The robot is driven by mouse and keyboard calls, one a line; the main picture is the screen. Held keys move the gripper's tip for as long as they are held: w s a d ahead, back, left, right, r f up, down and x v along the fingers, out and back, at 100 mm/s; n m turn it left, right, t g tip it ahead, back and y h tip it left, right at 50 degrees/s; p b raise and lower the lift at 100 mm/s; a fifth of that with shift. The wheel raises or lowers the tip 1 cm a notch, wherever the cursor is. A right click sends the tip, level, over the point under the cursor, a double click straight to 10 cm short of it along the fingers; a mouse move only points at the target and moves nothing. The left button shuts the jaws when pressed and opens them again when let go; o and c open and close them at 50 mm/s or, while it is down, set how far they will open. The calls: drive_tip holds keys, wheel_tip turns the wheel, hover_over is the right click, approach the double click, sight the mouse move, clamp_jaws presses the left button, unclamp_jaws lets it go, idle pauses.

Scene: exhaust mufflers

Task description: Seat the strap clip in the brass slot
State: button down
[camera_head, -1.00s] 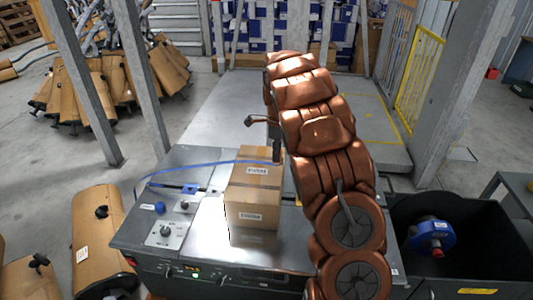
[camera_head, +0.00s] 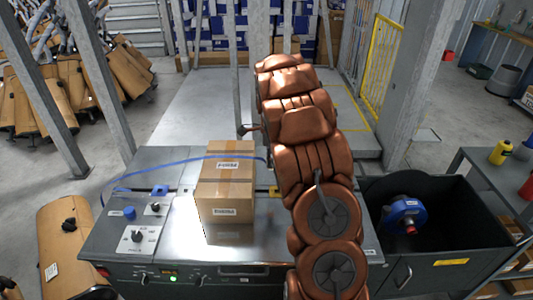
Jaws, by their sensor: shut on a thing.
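A blue strap (camera_head: 135,182) rises from the left of the strapping machine (camera_head: 98,240) and arches over a taped cardboard box (camera_head: 222,196). Its right end reaches the edge of my copper-coloured arm, just right of the box, where I lose sight of it. The strap clip cannot be made out. A small yellowish piece (camera_head: 275,190) shows on the machine top between the box and my arm; I cannot tell whether it is the brass slot. My gripper's fingers are hidden behind my arm.
A black bin with a blue reel (camera_head: 405,215) in it stands right of the machine. A shelf with a yellow bottle (camera_head: 500,152) is at the far right. Cardboard-wrapped mufflers (camera_head: 68,245) stand at left. Grey posts (camera_head: 85,85) rise behind; the floor beyond the machine is clear.

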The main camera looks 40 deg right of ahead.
wheel_tip(320, 180, down, 6)
drive_tip(key=s+d+b, duration=0.1)
drive_tip(key=d, duration=0.1)
drive_tip(key=shift+s, duration=0.3)
drive_tip(key=shift+f+b, duration=0.2)
drive_tip(key=shift+b, duration=0.1)
drive_tip(key=shift+f+b, duration=0.65)
drive_tip(key=shift+f, duration=1.6)
drive_tip(key=shift+f+b, duration=0.4)
drive_tip(key=shift+f, duration=0.05)
idle(1.5)
drive_tip(key=c, duration=0.9)
unclamp_jaws()
drive_tip(key=shift+o, duration=0.2)
drive_tip(key=shift+r, duration=0.1)
wheel_tip(320, 180, up, 12)
